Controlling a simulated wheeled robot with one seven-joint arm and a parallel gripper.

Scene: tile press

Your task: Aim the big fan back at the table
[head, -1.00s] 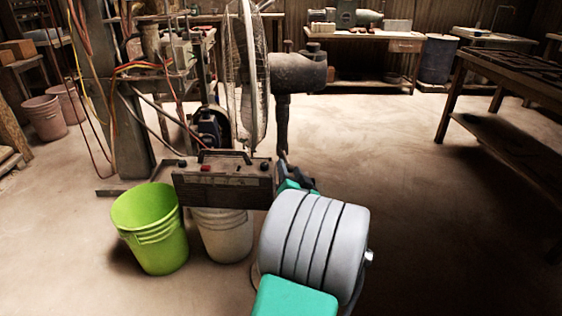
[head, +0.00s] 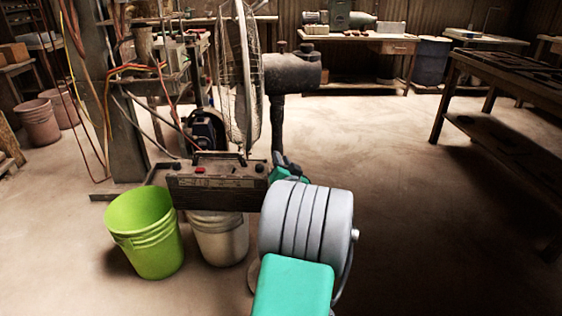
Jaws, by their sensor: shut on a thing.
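The big fan (head: 240,80) stands at the middle of the head view. Its round wire cage is seen almost edge-on and faces left. Its dark motor housing (head: 292,72) is on the right side of the cage, on a dark upright post (head: 277,125). My gripper (head: 279,158) is at the lower part of this post, shut on it. My grey and green arm hides part of the gripper and the post's foot. A dark wooden table (head: 495,70) stands at the right, behind the fan's motor side.
A control box (head: 215,183) is just left of my gripper. A green bucket (head: 144,232) and a whitish bucket (head: 219,238) stand below it. A workbench (head: 372,38) is at the back. The floor between fan and right table is clear.

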